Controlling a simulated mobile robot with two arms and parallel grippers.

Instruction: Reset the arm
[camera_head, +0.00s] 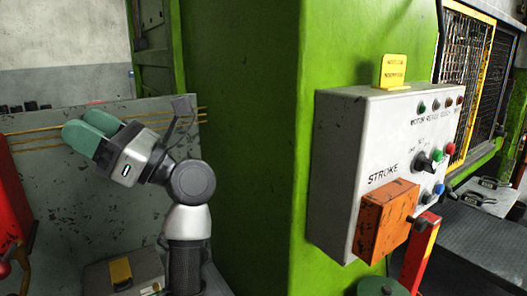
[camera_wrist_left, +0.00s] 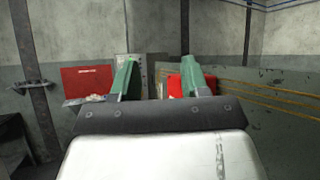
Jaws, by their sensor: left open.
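My left arm rises from the bottom of the head view and bends to the left. My left gripper (camera_head: 82,130) has green fingers and points left, in front of a grey panel. In the left wrist view its two fingers (camera_wrist_left: 156,78) stand apart with nothing between them, so it is open and empty. My right gripper is in neither view.
A white control box (camera_head: 340,130) with buttons and an orange cover (camera_head: 386,222) is on the green press (camera_head: 240,100) to the right. A grey panel (camera_head: 60,205) stands behind my arm. A red object (camera_head: 12,190) is at the left edge. A red board (camera_wrist_left: 88,80) hangs on the far wall.

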